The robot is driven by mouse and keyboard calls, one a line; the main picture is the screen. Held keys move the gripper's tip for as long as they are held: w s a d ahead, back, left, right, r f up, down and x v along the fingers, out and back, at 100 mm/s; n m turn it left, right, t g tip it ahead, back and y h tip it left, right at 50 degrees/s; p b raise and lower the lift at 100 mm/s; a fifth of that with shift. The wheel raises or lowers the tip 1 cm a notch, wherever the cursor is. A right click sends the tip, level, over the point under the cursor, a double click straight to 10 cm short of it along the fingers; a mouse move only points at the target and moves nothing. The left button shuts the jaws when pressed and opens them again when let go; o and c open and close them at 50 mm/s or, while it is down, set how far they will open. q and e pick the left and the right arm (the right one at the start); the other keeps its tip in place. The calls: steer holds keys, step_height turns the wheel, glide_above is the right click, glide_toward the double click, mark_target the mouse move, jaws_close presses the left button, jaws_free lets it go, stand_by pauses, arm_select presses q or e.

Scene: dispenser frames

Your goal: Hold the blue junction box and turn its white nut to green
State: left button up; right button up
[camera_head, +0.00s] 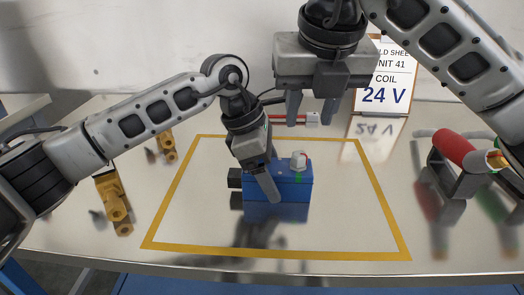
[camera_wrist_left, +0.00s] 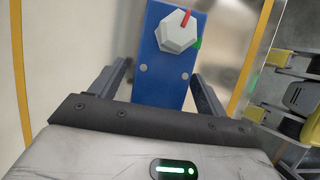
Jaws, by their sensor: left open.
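The blue junction box (camera_head: 292,191) stands on the table inside the yellow outline; its top fills the upper middle of the left wrist view (camera_wrist_left: 160,95). A white hexagonal nut (camera_head: 298,160) sits on top. In the left wrist view, a red bar lies across the nut's upper edge (camera_wrist_left: 178,36), and a green mark shows beside the nut at lower right, apart from the red bar. My left gripper (camera_wrist_left: 158,74) is open, one finger on each side of the box; contact is unclear. My right gripper (camera_head: 312,108) is open and empty, above and behind the box.
Yellow fittings (camera_head: 115,203) stand at the left. A red cylinder in a dark holder (camera_head: 455,150) stands at the right. A sign reading "24 V" (camera_head: 386,85) stands at the back. A red rod with a white end (camera_head: 290,119) lies behind the box. The outlined area around the box is clear.

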arm_select(q)
steer(key=shift+d+f, duration=0.2)
steer(key=shift+f, duration=0.25)
steer(key=c, duration=1.2)
